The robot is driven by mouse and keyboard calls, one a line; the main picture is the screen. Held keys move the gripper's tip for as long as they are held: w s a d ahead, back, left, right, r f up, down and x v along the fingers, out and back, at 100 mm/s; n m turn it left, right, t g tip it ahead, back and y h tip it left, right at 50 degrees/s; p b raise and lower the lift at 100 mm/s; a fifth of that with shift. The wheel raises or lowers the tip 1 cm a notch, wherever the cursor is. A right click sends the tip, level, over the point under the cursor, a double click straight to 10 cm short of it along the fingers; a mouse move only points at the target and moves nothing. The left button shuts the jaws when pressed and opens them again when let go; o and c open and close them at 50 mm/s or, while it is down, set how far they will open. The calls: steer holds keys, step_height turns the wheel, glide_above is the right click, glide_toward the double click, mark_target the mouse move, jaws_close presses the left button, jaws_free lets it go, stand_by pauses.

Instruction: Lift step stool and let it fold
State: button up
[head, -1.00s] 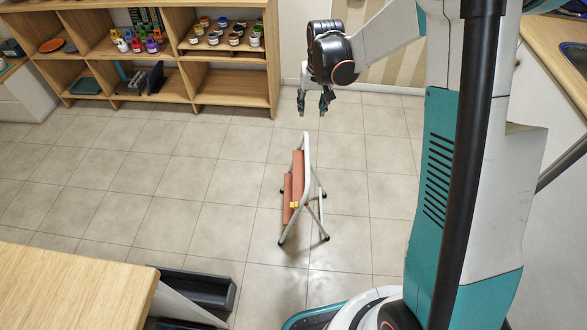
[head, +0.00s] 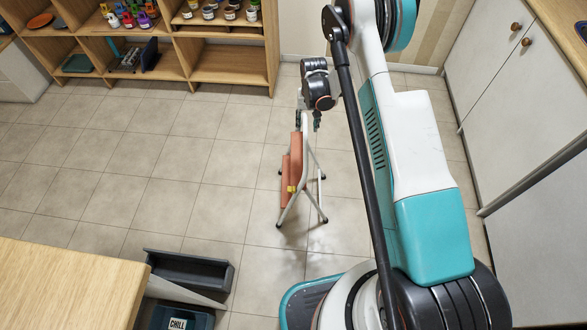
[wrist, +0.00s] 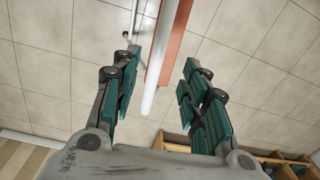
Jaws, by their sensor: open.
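The step stool (head: 293,172) stands unfolded on the tiled floor, with orange-red steps, pale metal legs and dark feet. A small yellow part (head: 291,189) shows on its lower step. My gripper (head: 311,122) is at the top of the stool in the head view, its fingers partly against the pale top rail. In the wrist view my gripper (wrist: 155,95) is open, with teal-padded fingers spread to either side of the stool's white tube end (wrist: 150,98). Gaps show between the tube and both fingers. The orange step edge (wrist: 178,40) shows beside the tube.
A wooden shelf unit (head: 232,62) with cups and bottles stands at the back. A wooden tabletop (head: 65,290) fills the front left, with dark bins (head: 190,270) beside it. White cabinets (head: 525,140) line the right. The floor left of the stool is clear.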

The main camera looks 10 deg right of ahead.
mark_target(306, 138)
steer(key=f+b, duration=0.4)
steer(key=f, duration=0.7)
steer(key=shift+a, duration=0.2)
steer(key=shift+c, duration=0.6)
jaws_close()
